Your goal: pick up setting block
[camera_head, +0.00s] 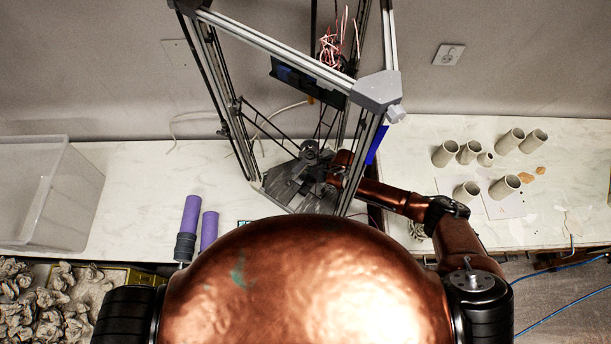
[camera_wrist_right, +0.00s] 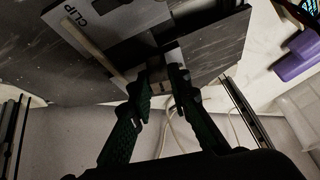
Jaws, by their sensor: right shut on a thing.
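My right gripper (camera_head: 326,177) reaches into the delta printer frame (camera_head: 352,88), low over its dark bed (camera_head: 292,188). In the right wrist view, the two dark fingers of this gripper (camera_wrist_right: 163,80) are closed on a small grey block (camera_wrist_right: 159,63), which I take to be the setting block. The block is mostly hidden by the fingers, so its full shape and any contact with the plate cannot be told. A grey plate marked CLIP (camera_wrist_right: 95,25) lies close beside it on the dark bed. My left gripper is not in view.
Upright posts of the frame stand close around my right forearm. Several clay cylinders (camera_head: 445,153) stand on the right table. Purple rolls (camera_head: 191,214) and a clear bin (camera_head: 45,195) are at the left. The table left of the frame is mostly clear.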

